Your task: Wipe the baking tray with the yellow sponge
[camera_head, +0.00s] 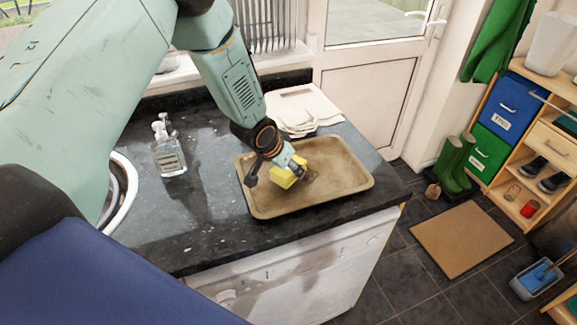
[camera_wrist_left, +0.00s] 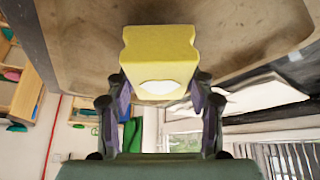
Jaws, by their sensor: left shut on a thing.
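The baking tray (camera_head: 340,181) lies on the dark granite counter, brownish and smeared inside. The yellow sponge (camera_head: 285,178) is in the left part of the tray, at its inner floor. My left gripper (camera_head: 291,168) is shut on the sponge from above, with the arm reaching in from the upper left. In the left wrist view the sponge (camera_wrist_left: 160,55) sits between the two fingers, with the tray's stained surface (camera_wrist_left: 85,45) close beyond it. I cannot tell whether the sponge touches the tray floor. My right gripper is not in view.
A clear soap bottle (camera_head: 169,150) stands left of the tray, near the round sink rim (camera_head: 127,185). Pale folded cloths or boards (camera_head: 300,108) lie behind the tray. The counter's front edge runs close below the tray. Green boots (camera_head: 455,163) and a mat (camera_head: 461,240) are on the floor.

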